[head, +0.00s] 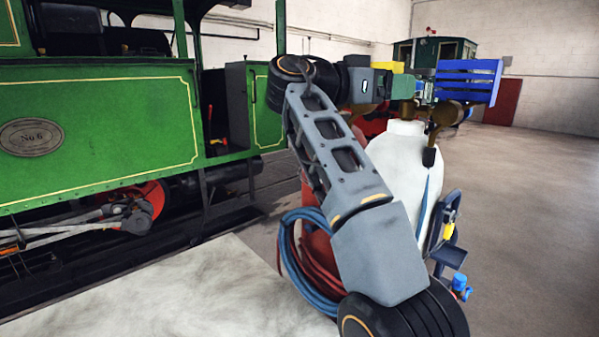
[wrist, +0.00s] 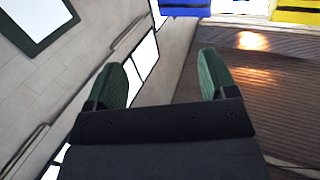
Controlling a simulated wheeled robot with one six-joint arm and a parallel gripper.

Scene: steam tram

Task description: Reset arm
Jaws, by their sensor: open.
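My arm rises from the lower middle of the head view, bends at an elbow high up and reaches to the right. In the wrist view my gripper (wrist: 163,78) shows two green fingers set wide apart, with nothing between them. In the head view the fingertips are hard to pick out from the things around the arm's end. Beyond the fingers the wrist view shows a pale wall, bright windows and a brown ribbed surface, all tilted.
A green steam tram (head: 95,130) stands on the left. Close behind my arm are a white bottle (head: 400,165) and coiled red and blue hoses (head: 300,265). A blue slatted thing (head: 468,80) is near the arm's end. The floor (head: 540,200) at the right is clear.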

